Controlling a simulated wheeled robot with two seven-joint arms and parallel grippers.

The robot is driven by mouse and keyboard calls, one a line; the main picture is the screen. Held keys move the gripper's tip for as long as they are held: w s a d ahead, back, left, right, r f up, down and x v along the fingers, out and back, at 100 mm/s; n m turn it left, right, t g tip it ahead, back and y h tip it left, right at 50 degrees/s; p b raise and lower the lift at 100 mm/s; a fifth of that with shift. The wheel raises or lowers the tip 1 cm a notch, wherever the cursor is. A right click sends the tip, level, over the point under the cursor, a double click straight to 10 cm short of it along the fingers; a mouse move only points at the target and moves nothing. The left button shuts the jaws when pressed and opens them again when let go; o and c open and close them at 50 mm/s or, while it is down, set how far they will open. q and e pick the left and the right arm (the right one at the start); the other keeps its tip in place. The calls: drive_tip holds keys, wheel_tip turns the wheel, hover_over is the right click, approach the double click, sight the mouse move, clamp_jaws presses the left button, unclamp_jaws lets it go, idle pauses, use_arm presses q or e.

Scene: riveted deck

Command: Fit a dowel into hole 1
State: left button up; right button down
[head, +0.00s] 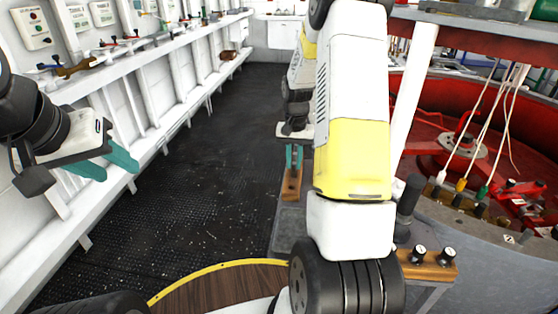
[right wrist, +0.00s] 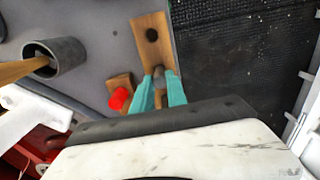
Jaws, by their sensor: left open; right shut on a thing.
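A wooden block (head: 291,196) with dark holes lies on a grey surface in the middle of the head view. The same block (right wrist: 151,22) shows in the right wrist view, with one open hole (right wrist: 152,35) near its far end. My right gripper (head: 294,157) is shut at the block; in the wrist view its teal fingertips (right wrist: 159,82) close on a small grey piece, likely the dowel (right wrist: 158,73). It is mostly hidden, and I cannot tell whether it is in a hole. No hole number is readable. My left gripper (head: 110,165) is open and empty at the left.
A small wooden piece with a red top (right wrist: 119,98) stands beside the fingers in the wrist view. A grey cup (right wrist: 66,56) with a wooden stick is further left. A wooden holder with two knobs (head: 428,264) is at right. The dark floor (head: 190,190) is clear.

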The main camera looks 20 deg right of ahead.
drive_tip(key=shift+r, duration=2.6)
